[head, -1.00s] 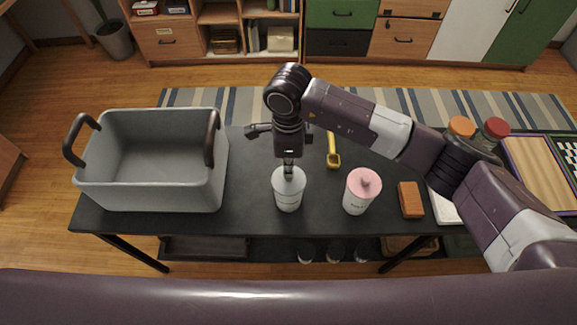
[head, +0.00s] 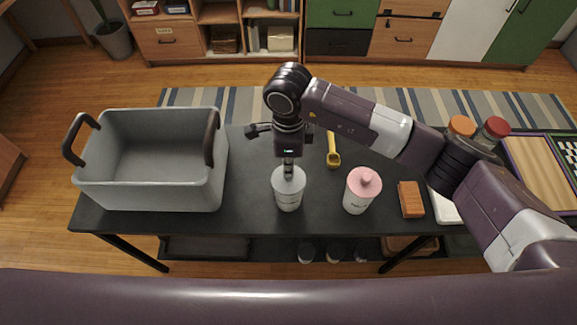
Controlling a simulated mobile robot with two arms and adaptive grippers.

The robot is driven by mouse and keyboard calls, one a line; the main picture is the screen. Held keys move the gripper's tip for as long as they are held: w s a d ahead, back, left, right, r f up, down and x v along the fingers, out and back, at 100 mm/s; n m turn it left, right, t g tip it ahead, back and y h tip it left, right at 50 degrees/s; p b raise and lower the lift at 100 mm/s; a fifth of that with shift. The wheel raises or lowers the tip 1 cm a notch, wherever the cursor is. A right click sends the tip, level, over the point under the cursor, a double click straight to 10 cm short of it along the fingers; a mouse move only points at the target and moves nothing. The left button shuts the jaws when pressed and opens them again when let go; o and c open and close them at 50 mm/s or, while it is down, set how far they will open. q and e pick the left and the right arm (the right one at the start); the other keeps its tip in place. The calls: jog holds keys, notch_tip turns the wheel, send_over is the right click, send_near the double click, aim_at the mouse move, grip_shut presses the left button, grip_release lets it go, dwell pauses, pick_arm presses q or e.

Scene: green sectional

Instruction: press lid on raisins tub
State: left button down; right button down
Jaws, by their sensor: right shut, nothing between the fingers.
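A light grey-white tub (head: 288,200) stands upright near the front middle of the dark table. Its top looks covered by a pale lid (head: 298,180), partly hidden by my gripper; I cannot tell how well the lid is seated. My right gripper (head: 288,174) points down, shut and empty, with its fingertips at the middle of the tub's top, seemingly touching it. The tub's label is too small to read, so I cannot tell whether it is the raisins tub. My left gripper is not in view.
A pink-lidded white canister (head: 359,193) stands right of the tub, beside an orange-brown block (head: 411,199). A large grey basket (head: 150,165) fills the table's left. A yellow scoop (head: 333,152) lies behind. Orange-capped (head: 461,126) and red-capped (head: 496,128) jars stand at the right.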

jog(key=shift+r, duration=0.1)
dwell(0.3)
jog(key=shift+r+p, duration=1.45)
jog(key=shift+r, duration=1.95)
